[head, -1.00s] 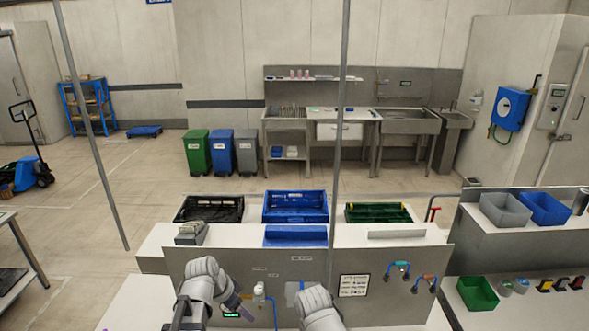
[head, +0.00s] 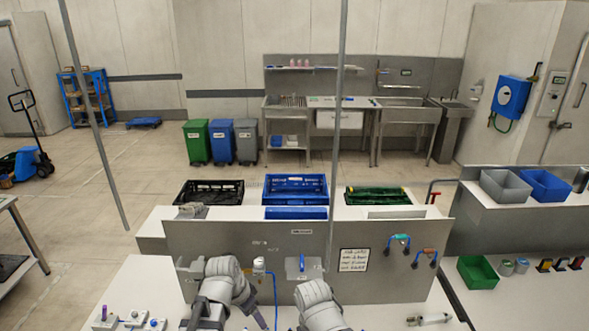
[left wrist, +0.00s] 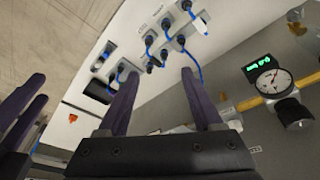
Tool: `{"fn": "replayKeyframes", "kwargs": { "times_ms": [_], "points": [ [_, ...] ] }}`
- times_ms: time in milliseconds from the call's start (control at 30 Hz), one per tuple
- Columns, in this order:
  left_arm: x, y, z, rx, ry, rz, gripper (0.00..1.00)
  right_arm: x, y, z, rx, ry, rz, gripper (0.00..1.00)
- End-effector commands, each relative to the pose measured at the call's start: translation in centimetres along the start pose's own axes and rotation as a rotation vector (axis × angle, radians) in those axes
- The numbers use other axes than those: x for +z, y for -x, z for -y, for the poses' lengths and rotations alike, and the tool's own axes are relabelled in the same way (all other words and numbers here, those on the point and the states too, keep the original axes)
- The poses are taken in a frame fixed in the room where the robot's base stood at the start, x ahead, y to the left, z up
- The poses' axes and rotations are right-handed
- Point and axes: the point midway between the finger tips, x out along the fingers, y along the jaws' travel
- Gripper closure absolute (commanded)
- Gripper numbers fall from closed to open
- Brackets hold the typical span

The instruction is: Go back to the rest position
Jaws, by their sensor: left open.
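My left arm comes up at the bottom centre of the head view. The tip of one dark purple finger of my left gripper (head: 261,318) shows at the bottom edge; the rest is hidden by my wrist or cut off. In the left wrist view my left gripper (left wrist: 160,84) has its two fingers well apart with nothing between them. My right arm shows beside it in the head view, with its gripper below the frame. Two more purple fingers (left wrist: 22,115) at the left edge of the left wrist view look like my right gripper; their opening is unclear.
A grey panel (head: 375,285) stands just beyond my arms. Behind it are a black crate (head: 210,192), a blue crate (head: 296,188) and a green crate (head: 380,195). Blue cables (left wrist: 193,68) and a round gauge (left wrist: 272,82) are near my left gripper. A thin pole rises near the middle.

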Motion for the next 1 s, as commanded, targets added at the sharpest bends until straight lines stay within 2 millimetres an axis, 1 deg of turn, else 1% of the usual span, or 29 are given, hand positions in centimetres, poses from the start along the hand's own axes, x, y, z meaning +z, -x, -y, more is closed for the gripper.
{"fn": "replayKeyframes", "kwargs": {
  "times_ms": [33,167,200,300,400,500,600,700,800,1000],
  "points": [
    [0.7,-2.1,-0.8,0.000,0.011,0.020,0.33,-0.1,-2.0,0.2,0.000,0.002,-0.001,0.50],
    [2.5,-5.8,-2.9,-0.009,0.068,0.084,0.33,-0.4,-5.7,0.5,0.001,0.009,-0.001,0.50],
    [3.1,-7.3,-3.7,-0.017,0.089,0.109,0.33,-0.5,-7.1,0.6,0.002,0.011,-0.001,0.50],
    [4.9,-10.6,-5.5,-0.043,0.149,0.170,0.33,-0.7,-10.4,0.9,0.003,0.018,-0.002,0.50],
    [6.5,-13.3,-7.1,-0.077,0.208,0.224,0.33,-0.9,-13.3,1.2,0.004,0.023,-0.003,0.50],
    [7.9,-15.3,-8.3,-0.114,0.259,0.266,0.33,-1.0,-15.5,1.4,0.004,0.028,-0.003,0.50],
    [8.9,-16.7,-9.2,-0.146,0.299,0.294,0.33,-1.1,-17.0,1.5,0.005,0.032,-0.004,0.50],
    [9.5,-17.4,-9.7,-0.169,0.326,0.311,0.33,-1.2,-17.9,1.6,0.005,0.035,-0.004,0.50],
    [9.8,-17.6,-9.9,-0.182,0.342,0.320,0.33,-1.2,-18.2,1.6,0.005,0.036,-0.004,0.50],
    [9.8,-17.4,-9.9,-0.186,0.348,0.322,0.33,-1.2,-18.1,1.6,0.005,0.037,-0.004,0.50]
  ]
}}
